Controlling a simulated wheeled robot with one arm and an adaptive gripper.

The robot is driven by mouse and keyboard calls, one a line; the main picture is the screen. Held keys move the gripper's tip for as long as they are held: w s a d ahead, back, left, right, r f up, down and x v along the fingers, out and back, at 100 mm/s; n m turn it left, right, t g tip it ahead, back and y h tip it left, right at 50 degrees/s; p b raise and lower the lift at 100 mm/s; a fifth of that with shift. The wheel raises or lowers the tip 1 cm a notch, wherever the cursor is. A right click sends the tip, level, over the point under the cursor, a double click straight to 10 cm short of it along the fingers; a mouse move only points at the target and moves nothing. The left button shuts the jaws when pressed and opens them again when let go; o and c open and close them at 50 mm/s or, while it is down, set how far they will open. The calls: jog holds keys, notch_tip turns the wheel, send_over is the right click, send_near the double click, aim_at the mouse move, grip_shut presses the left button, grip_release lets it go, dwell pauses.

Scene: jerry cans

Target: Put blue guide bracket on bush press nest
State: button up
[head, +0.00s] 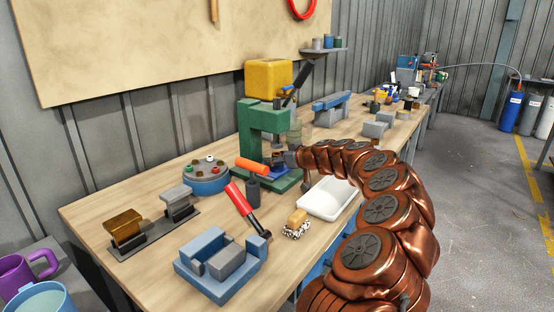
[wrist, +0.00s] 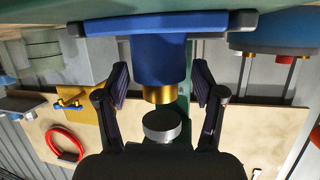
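The blue guide bracket (wrist: 160,55) is at the green press (head: 252,125). In the wrist view, which is upside down, its flat plate lies along the press's green base and its round body carries a brass bush (wrist: 157,94). A little blue shows low in the press in the head view (head: 279,172). My gripper (wrist: 160,88) has one finger on each side of the body, spread, with narrow gaps visible. The grey round ram face (wrist: 161,126) is beyond the bush, apart from it. The nest is hidden under the bracket, so its exact seating cannot be told.
An orange cylinder (head: 252,165) and a dark cylinder (head: 253,188) are close to the press.

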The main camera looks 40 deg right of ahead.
jog(key=shift+r, duration=0.1)
jog(key=shift+r+p, duration=0.65)
jog(key=shift+p, duration=0.45)
jog(key=shift+s+r, duration=0.1)
jog(key=shift+s, duration=0.05)
jog(key=b+v, duration=0.1)
jog(key=v, duration=1)
jog(key=shift+s, duration=0.35)
